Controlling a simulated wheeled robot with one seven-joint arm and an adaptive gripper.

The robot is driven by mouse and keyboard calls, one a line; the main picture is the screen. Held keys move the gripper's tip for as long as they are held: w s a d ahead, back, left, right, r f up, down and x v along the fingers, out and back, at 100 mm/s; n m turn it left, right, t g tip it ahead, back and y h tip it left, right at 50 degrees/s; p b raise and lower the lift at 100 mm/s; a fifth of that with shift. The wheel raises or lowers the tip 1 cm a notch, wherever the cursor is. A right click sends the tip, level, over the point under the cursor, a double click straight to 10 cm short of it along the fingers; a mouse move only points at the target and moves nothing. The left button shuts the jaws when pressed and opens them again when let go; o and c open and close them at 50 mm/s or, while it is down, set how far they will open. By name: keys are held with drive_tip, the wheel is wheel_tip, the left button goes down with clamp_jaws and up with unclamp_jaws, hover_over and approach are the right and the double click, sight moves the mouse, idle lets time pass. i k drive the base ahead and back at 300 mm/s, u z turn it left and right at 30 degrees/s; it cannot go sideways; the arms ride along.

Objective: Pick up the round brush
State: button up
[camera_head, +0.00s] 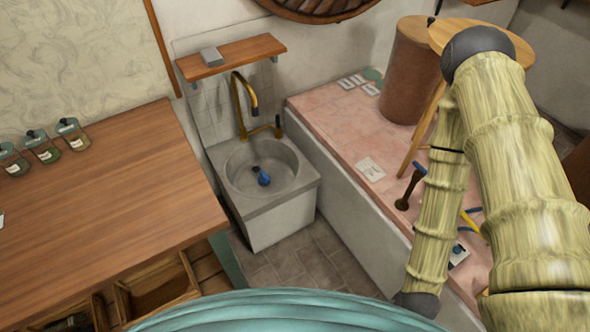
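I cannot surely tell which thing is the round brush. A small blue object with a dark end (263,178) lies in the basin of the grey stone sink (286,203); it may be the brush, but it is too small to be sure. A dark brown object with a rounded end (407,193) is on the pink-topped bench (335,124), partly covered by my arm. My bamboo-like arm fills the right side of the picture, folded at a dark elbow. My gripper does not show, so its state is hidden.
A wooden counter (110,195) with several small jars stands at the left. A brass tap (246,105) rises behind the sink, under a wooden shelf (232,57). A brown cylinder (408,75) and a wooden stool (440,35) stand at the right. Some tiled floor (310,260) is bare.

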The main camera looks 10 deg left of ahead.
sight(264, 179)
drive_tip(key=z, duration=0.25)
drive_tip(key=i, duration=0.75)
drive_tip(key=u, duration=0.45)
drive_tip(key=i, duration=0.85)
drive_tip(key=u, duration=0.7)
